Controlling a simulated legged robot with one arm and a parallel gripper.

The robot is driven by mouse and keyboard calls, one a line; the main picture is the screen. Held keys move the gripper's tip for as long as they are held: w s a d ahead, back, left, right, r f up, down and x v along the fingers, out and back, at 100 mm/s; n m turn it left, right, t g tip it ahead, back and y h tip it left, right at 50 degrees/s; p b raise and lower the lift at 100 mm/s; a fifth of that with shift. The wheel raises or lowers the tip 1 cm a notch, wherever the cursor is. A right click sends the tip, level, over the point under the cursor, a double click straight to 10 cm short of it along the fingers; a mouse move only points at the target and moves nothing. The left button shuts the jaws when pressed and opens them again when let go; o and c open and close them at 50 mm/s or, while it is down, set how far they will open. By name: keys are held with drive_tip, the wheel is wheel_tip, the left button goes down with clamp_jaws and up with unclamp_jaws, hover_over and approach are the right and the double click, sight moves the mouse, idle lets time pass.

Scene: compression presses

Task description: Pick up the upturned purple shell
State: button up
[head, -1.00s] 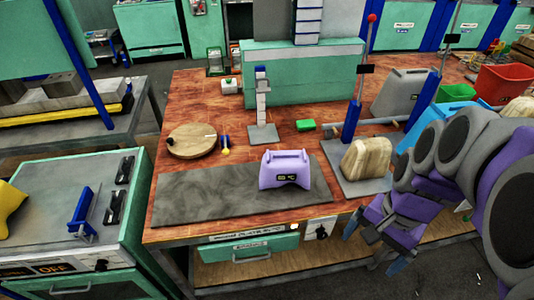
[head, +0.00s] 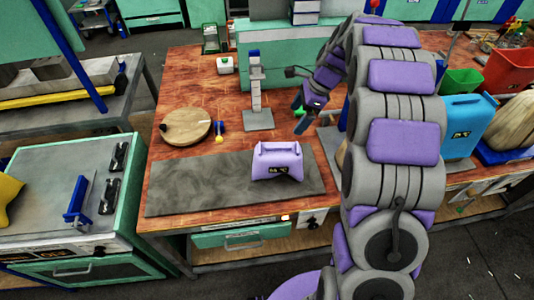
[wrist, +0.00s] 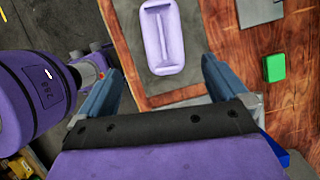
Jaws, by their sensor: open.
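The purple shell (head: 278,161) stands on the grey mat, with its handle bar upward and a small dark label on its front. In the wrist view the purple shell (wrist: 161,36) shows from above as a pale rounded oblong with a bar along its middle, beyond the fingertips. My gripper (head: 302,119) hangs above the table, behind and to the right of the shell, apart from it. In the wrist view my gripper (wrist: 160,80) has its two blue-grey fingers spread wide with nothing between them.
The grey mat (head: 190,190) is mostly bare left of the shell. A green block (wrist: 274,67) lies right in the wrist view.

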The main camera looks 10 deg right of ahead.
sight(279, 147)
drive_tip(key=b+x, duration=0.3)
drive_tip(key=x, duration=0.9)
drive_tip(key=shift+w+f, duration=0.1)
drive_tip(key=shift+f, duration=0.1)
drive_tip(key=f, duration=0.1)
drive_tip(key=f+b, duration=0.1)
drive_tip(key=f, duration=0.1)
drive_tip(key=f+b, duration=0.1)
drive_tip(key=shift+w+a+f, duration=0.15)
drive_tip(key=shift+a+f, duration=0.15)
drive_tip(key=shift+f, duration=0.05)
drive_tip(key=shift+a+f, duration=0.2)
drive_tip(key=shift+f, duration=0.15)
drive_tip(key=shift+r, duration=0.1)
drive_tip(key=shift+c, duration=0.2)
drive_tip(key=c, duration=1.4)
drive_tip(key=shift+o, duration=0.2)
drive_tip(key=shift+r, duration=0.15)
